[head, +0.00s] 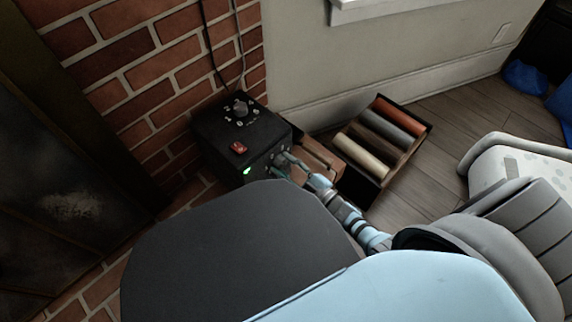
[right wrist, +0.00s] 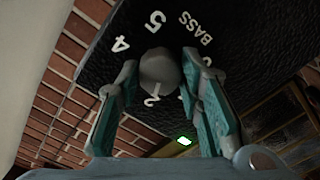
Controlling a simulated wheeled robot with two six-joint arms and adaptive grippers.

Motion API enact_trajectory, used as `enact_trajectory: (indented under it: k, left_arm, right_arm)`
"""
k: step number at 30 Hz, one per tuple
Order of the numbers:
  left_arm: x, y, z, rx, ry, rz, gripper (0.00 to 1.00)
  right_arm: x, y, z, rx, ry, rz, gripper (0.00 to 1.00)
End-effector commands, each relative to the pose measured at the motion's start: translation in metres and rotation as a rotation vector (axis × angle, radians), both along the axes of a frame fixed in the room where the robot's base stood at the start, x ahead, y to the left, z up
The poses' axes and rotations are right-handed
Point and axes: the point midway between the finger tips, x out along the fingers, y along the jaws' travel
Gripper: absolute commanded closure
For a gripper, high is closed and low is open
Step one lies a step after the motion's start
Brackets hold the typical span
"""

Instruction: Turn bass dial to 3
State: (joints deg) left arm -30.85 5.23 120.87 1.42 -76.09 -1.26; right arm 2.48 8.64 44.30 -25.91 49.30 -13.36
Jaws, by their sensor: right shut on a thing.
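The black control box (head: 225,128) stands by the brick wall in the head view. The bass dial (right wrist: 160,66) is a grey round knob on its side face, with white numerals and the word BASS around it in the right wrist view. My right gripper (head: 287,160) is at that face, its teal fingers (right wrist: 160,82) closed on either side of the dial. The 5, 4 and 2 show; the 3 is not visible, and the left finger covers part of the scale. I cannot tell where the dial points. My left gripper is not in view.
The box's top has another knob (head: 240,108) and a red switch (head: 238,148); a green light (head: 247,171) glows on its side. An open crate with coloured rolls (head: 362,155) lies to the right on the wooden floor (head: 450,115). Cables run up the brick wall (head: 140,65).

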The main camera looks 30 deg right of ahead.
Motion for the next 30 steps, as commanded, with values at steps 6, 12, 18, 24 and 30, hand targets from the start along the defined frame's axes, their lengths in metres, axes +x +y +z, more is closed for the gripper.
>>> enact_trajectory:
  k: [6, 12, 18, 24, 30]
  left_arm:
    - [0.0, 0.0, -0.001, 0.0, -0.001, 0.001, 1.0]
    - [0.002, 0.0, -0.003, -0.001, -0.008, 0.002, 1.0]
    - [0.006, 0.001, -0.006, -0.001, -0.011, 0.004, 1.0]
    - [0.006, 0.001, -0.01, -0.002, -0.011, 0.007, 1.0]
    - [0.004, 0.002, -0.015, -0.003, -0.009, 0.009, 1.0]
  right_arm:
    - [-0.001, 0.0, -0.001, 0.095, 0.035, -0.001, 0.94]
    - [-0.001, 0.0, -0.001, 0.246, 0.089, -0.001, 0.94]
    - [-0.001, 0.0, -0.001, 0.423, 0.151, -0.001, 0.94]
    - [-0.001, 0.0, -0.001, 0.59, 0.208, 0.0, 0.94]
    - [-0.001, 0.0, -0.001, 0.725, 0.257, -0.002, 0.94]
